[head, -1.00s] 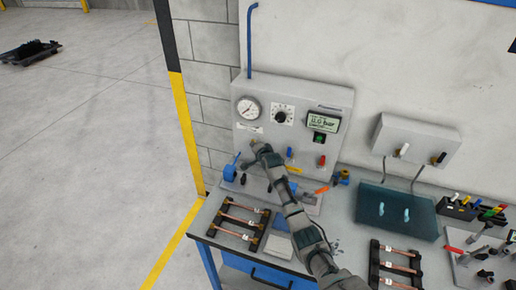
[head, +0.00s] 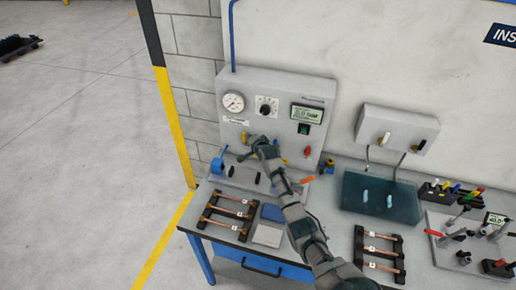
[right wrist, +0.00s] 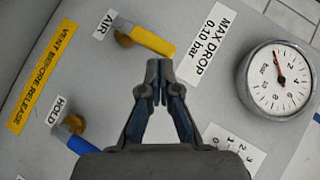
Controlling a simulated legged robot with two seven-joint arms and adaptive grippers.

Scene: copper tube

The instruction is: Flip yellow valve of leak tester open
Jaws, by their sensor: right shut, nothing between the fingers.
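The leak tester (head: 275,88) is a grey box against the wall at the back of the bench. Its yellow valve (right wrist: 153,41), beside the AIR label, shows at upper centre in the right wrist view. The handle slants from its brass stem toward the MAX DROP label. My right gripper (right wrist: 158,66) is shut and empty, its fingertips just below the yellow handle's end in that view. I cannot tell whether they touch it. In the head view my right gripper (head: 260,143) is at the lower front of the tester and hides part of it. My left gripper is not in view.
A blue-handled valve (right wrist: 78,141) beside the HOLD label is partly hidden by my gripper. The pressure gauge (right wrist: 278,80) is at right. A red handle (head: 307,151) is right of my arm. Racks with copper tubes (head: 228,212) and a blue clamp (head: 218,164) are on the bench.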

